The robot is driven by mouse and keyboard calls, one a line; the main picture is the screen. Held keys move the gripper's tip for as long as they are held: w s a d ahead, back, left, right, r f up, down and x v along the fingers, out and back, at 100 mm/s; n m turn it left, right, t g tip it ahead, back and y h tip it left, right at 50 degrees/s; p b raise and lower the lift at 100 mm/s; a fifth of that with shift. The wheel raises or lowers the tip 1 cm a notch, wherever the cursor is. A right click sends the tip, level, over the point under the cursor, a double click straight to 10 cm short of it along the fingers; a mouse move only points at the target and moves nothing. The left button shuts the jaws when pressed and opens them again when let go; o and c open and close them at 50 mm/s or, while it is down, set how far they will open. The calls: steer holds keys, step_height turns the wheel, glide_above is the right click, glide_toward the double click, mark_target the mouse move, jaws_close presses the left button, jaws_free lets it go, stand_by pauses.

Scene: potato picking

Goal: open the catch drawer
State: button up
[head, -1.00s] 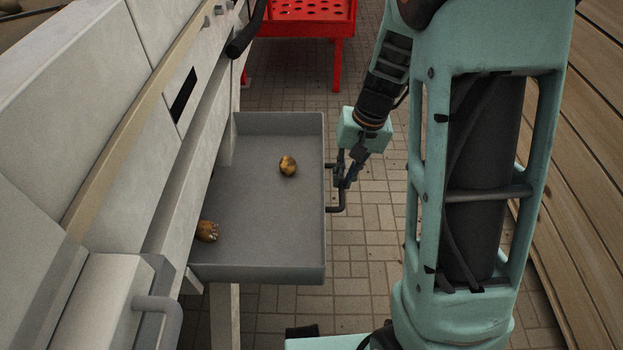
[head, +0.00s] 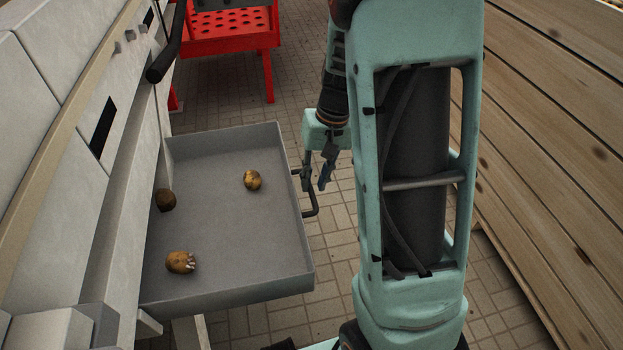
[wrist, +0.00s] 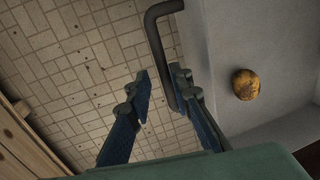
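The catch drawer (head: 225,225) is a grey open-topped tray pulled well out from the pale machine. Three potatoes lie on its floor: one at the right (head: 252,180), a dark one near the machine (head: 165,199) and one at the front (head: 181,262). The dark bar handle (head: 314,205) is on its right wall and also shows in the wrist view (wrist: 159,45). My gripper (head: 317,184) is at the handle. In the wrist view its fingers (wrist: 159,76) are spread, with the bar between them, close to the right finger. Contact is unclear.
The pale machine (head: 60,165) stands along the left, with a dark bar (head: 167,50) above the drawer. A red perforated stand (head: 230,40) is at the back. Wooden boards (head: 550,130) rise on the right. Paved floor (head: 330,235) shows beside the drawer.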

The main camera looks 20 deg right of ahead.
steer(key=shift+o, duration=0.5)
step_height(320, 180, up, 12)
steer(key=d, duration=0.2)
steer(key=shift+d, duration=0.15)
